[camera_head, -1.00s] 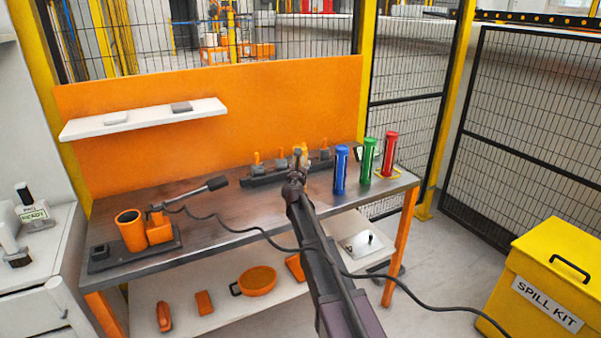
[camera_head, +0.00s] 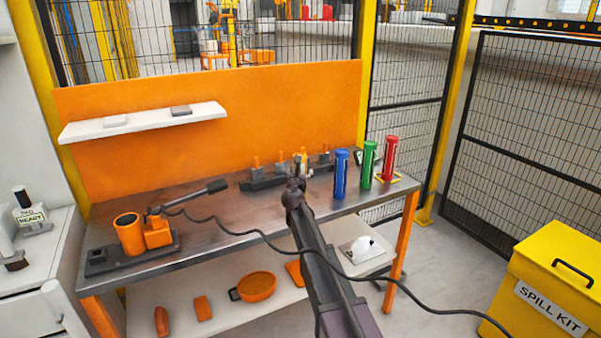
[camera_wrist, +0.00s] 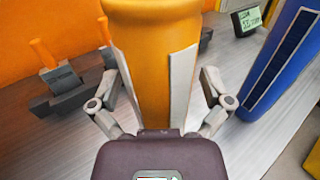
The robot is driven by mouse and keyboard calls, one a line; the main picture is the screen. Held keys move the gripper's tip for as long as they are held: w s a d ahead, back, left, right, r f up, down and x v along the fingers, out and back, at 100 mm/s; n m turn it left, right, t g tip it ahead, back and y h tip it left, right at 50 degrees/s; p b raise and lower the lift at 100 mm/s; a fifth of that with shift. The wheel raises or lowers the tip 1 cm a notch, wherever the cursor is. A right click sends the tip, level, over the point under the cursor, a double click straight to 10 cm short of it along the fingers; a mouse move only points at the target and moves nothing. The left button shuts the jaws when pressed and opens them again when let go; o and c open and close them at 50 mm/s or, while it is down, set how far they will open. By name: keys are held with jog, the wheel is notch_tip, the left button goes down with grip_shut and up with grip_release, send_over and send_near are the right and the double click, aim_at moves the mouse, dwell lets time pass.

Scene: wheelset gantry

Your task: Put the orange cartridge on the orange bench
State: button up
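The orange cartridge (camera_wrist: 153,60) stands large in the middle of the wrist view, close to my palm, its lower end hidden by my gripper. My gripper (camera_wrist: 158,85) has a finger on either side of it; whether they press on it I cannot tell. In the head view my gripper (camera_head: 298,182) is over the bench's back middle, with only a small yellow-orange piece of the cartridge (camera_head: 304,158) showing behind it. The orange bench (camera_head: 240,213) has a grey metal top, orange legs and an orange back panel.
Blue (camera_head: 340,174), green (camera_head: 368,164) and red (camera_head: 390,158) cartridges stand right of my gripper. A dark rack (camera_head: 260,182) with orange-topped pieces lies behind. An orange cup fixture (camera_head: 130,234) and cable are left. Bare bench top lies between. A yellow spill kit box (camera_head: 560,270) stands right.

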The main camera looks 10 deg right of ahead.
jog(key=shift+r, duration=0.15)
jog(key=v, duration=1.2)
jog(key=shift+d, duration=0.1)
dwell(0.8)
jog(key=s+d+f+m+g+h, duration=0.1)
jog(key=s+d+f+m+g, duration=0.35)
jog(key=s+m, duration=0.4)
jog(key=s+d+f+m+g+h, duration=0.2)
jog(key=s+d+f+m+g, duration=0.25)
jog(key=m, duration=0.65)
jog(key=s+a+f+m+g+y, duration=0.2)
jog(key=s+f+m, duration=0.1)
jog(key=s, duration=0.4)
jog(key=s+a+f+m+g+y, duration=0.1)
jog(key=s+f+m+g+y, duration=0.2)
jog(key=s+m, duration=0.3)
jog(key=s+a+f+m+g+y, duration=0.2)
jog(key=s+f+m+g+y, duration=0.1)
jog(key=s, duration=0.5)
jog(key=shift+a+f+m, duration=0.25)
jog(key=shift+a+m, duration=0.05)
jog(key=shift+m, duration=0.35)
